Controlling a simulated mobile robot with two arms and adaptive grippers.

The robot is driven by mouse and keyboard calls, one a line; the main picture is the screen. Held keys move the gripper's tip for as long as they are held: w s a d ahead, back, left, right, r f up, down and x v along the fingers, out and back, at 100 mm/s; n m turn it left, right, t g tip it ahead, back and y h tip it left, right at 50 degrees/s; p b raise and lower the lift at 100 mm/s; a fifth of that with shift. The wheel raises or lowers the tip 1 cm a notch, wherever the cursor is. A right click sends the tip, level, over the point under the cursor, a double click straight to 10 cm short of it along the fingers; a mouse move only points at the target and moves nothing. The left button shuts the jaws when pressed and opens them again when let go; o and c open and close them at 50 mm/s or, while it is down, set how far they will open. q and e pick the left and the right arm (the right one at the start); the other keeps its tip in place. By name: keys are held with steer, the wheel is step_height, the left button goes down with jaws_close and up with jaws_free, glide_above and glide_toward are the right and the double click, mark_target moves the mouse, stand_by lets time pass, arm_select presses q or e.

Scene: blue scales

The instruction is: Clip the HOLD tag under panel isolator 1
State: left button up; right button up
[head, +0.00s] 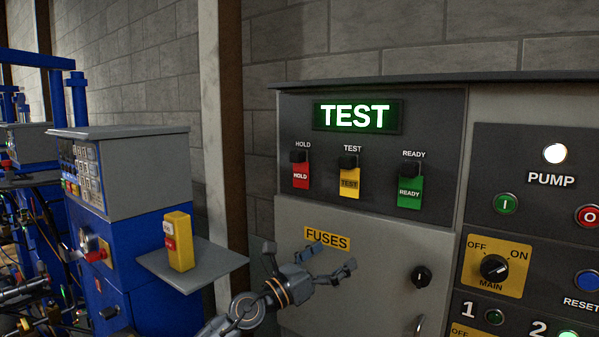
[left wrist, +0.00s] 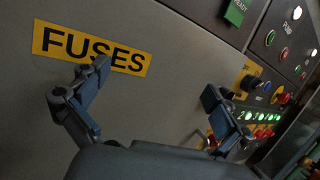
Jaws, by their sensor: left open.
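The red HOLD tag (head: 301,176) hangs under the HOLD hook at the left of the cabinet's upper panel. A yellow TEST tag (head: 349,183) and a green READY tag (head: 409,191) hang beside it. My left gripper (head: 314,260) is open and empty in front of the FUSES label, below the tags; its fingers also show in the left wrist view (left wrist: 155,88). Isolator 1 (head: 461,331) is at the bottom right, below the number 1 and its lamp, mostly cut off by the frame edge. My right gripper is not in view.
The lit TEST display (head: 352,115) is above the tags. The MAIN switch (head: 494,268) and push buttons are at the right. A door knob (head: 421,277) sticks out. A grey shelf (head: 222,265) with a yellow control box (head: 180,241) juts out at the left.

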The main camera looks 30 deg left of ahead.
arm_select(q)
step_height(320, 180, up, 8)
steer(key=a+f+m+g, duration=0.1)
steer(key=m+g, duration=0.1)
steer(key=m, duration=0.6)
steer(key=m+y, duration=0.7)
glide_toward(294, 158)
steer(key=shift+w+d+f+t+y, duration=0.15)
steer(key=shift+w+f+t+y, duration=0.1)
steer(key=shift+w+t+y, duration=0.2)
steer(key=w+p, duration=0.1)
steer(key=w, duration=0.1)
steer(key=w+p, duration=0.2)
steer(key=w, duration=0.1)
steer(key=w+p, duration=0.2)
steer(key=shift+w+d+r, duration=0.15)
steer(key=shift+w+d, duration=0.1)
steer(key=shift+d, duration=0.05)
steer(key=shift+w+h+p, duration=0.25)
steer(key=shift+w+p, duration=0.1)
steer(key=shift+w, duration=0.25)
steer(key=shift+w+d, duration=0.1)
steer(key=shift+w, duration=0.1)
